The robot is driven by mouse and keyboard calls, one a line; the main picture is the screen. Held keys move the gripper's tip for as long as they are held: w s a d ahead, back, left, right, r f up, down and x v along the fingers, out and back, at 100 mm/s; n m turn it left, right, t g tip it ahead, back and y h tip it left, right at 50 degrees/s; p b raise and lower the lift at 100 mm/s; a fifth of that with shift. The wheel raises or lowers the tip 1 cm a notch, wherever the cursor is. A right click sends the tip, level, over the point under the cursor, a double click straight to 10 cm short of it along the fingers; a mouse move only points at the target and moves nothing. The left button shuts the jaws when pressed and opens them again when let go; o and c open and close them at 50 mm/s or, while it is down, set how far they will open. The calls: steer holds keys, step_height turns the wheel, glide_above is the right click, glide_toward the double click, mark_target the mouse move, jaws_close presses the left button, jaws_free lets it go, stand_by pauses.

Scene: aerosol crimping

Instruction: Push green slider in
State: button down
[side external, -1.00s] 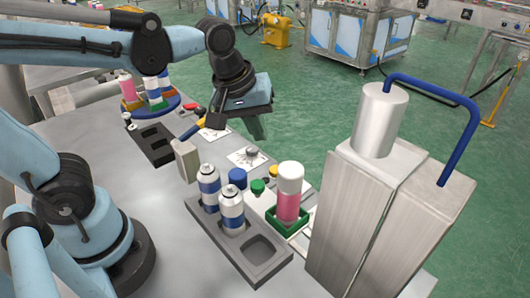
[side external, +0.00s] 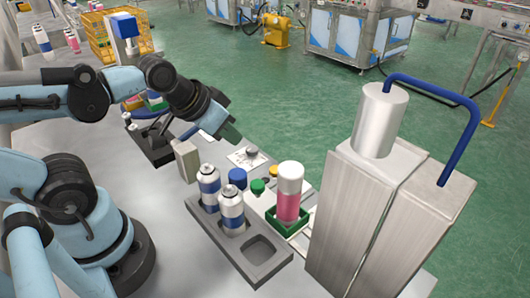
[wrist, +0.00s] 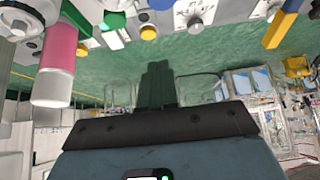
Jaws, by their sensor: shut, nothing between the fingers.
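The green slider (side external: 286,222) is a square green holder beside the tall metal machine. A pink can with a white cap (side external: 289,190) stands upright in it. In the wrist view, the can (wrist: 57,52) hangs at the upper left because the picture is upside down, and a green edge of the slider (wrist: 84,27) shows beside it. My gripper (side external: 231,136) is shut and empty, above the table's far side, behind and left of the slider and apart from it. Its dark green fingers (wrist: 157,78) lie together in the wrist view.
The metal machine (side external: 362,215) with a blue pipe stands right of the slider. A grey tray (side external: 264,249) with two blue-white cans is left of it. Green (side external: 257,186) and yellow buttons and a blue cap (side external: 238,177) lie between the slider and my gripper. A grey block (side external: 186,160) stands nearby.

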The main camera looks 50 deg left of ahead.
mark_target(257, 184)
steer(key=c, duration=1.8)
jaws_free()
steer(key=shift+o, duration=2.2)
steer(key=shift+w+d+r, duration=0.1)
steer(key=shift+w+d, duration=0.05)
steer(key=shift+d, duration=0.05)
steer(key=o, duration=0.6)
steer(key=d+m+g, duration=0.1)
steer(key=m+g, duration=0.1)
steer(key=w+d+r+m+g, duration=0.1)
steer(key=m, duration=0.1)
steer(key=d+r+m+g, duration=0.1)
steer(key=d+m+g, duration=0.1)
steer(key=shift+w+g, duration=0.25)
steer(key=shift+g, duration=0.05)
steer(key=shift+m+g, duration=0.8)
steer(key=shift+m, duration=0.1)
steer(key=shift+w+d+f, duration=0.1)
steer(key=shift+d+f, duration=0.15)
steer(key=shift+f, duration=1.7)
steer(key=shift+d+f, duration=0.2)
steer(key=shift+f, duration=1.75)
steer(key=shift+w+d+f, duration=0.1)
steer(key=shift+d+f, duration=0.15)
steer(key=shift+f, duration=1.7)
jaws_close()
